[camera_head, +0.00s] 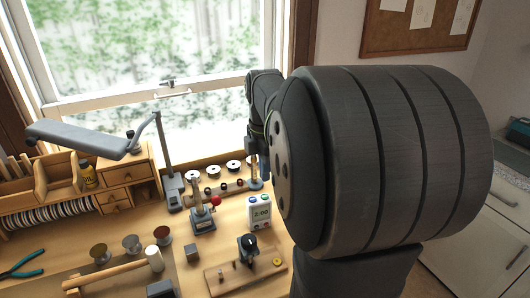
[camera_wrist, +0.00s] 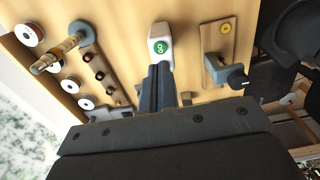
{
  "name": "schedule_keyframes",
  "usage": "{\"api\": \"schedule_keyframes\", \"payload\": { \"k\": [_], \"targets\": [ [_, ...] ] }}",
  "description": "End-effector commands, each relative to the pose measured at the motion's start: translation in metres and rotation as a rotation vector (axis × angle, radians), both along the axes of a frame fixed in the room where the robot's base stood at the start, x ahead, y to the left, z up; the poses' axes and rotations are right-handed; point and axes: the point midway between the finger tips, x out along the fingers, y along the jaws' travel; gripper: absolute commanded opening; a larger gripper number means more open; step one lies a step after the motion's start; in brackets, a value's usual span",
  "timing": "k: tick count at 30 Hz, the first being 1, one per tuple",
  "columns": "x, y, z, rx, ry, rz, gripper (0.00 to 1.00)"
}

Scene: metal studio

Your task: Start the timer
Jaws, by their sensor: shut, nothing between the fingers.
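The timer (camera_head: 259,212) is a small white device with a display that seems to read 2:00 and small coloured buttons. It stands on the wooden bench, just left of my large dark arm link in the head view. In the wrist view the timer (camera_wrist: 160,34) shows a round green button with a white symbol. My gripper (camera_wrist: 160,70) is shut and empty, its fingertips just short of the green button in the picture. I cannot tell whether they touch the timer. In the head view my arm hides most of the gripper.
A wooden board with a dark clamp-like part (camera_head: 248,245) lies just in front of the timer. A small stand with a red knob (camera_head: 203,214) is at its left. Spools (camera_head: 233,167) line the back, near a post with a blue base (camera_wrist: 82,33). A mallet (camera_head: 115,272) lies front left.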

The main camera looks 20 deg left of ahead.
Motion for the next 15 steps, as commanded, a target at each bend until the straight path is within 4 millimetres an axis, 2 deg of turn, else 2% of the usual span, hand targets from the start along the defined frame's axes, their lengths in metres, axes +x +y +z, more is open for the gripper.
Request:
{"api": "schedule_keyframes", "payload": {
  "k": [1, 6, 10, 15],
  "targets": [
    [-0.001, 0.0, -0.011, -0.002, 0.004, 0.0, 0.0],
    [-0.001, 0.0, -0.038, -0.001, 0.002, 0.0, 0.0],
    [0.0, 0.0, -0.049, 0.0, 0.001, 0.0, 0.0],
    [0.0, 0.0, -0.055, 0.001, -0.001, 0.0, 0.0]
  ]
}}
